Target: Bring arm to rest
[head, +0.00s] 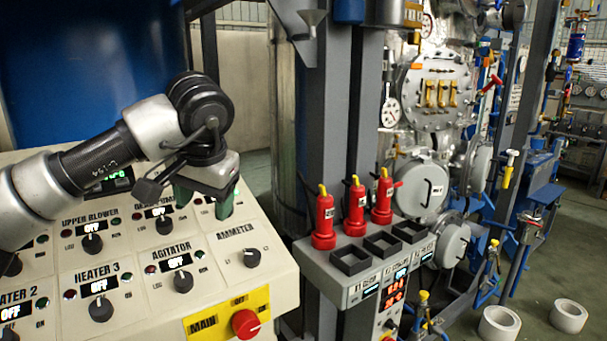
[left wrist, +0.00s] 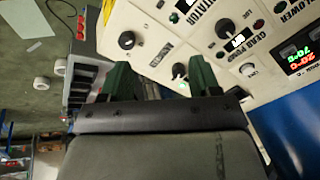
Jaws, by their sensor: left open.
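My left arm comes in from the left in the head view. Its gripper (head: 205,202) hangs over the control panel (head: 217,268), with the two green fingers pointing down and spread apart. Nothing shows between the fingers. In the left wrist view the left gripper (left wrist: 162,82) also shows its green fingers apart, with panel knobs beyond them. In the head view the gripper and arm cover part of the upper row of switches, including part of the gear pump label. My right gripper is in neither view.
A yellow plate with a red main knob (head: 246,323) sits at the panel's front corner. Right of it, a grey rack (head: 316,262) holds three red bottle-like items, one of them here (head: 324,218). Grey posts rise behind. White rings (head: 569,316) lie on the open floor at right.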

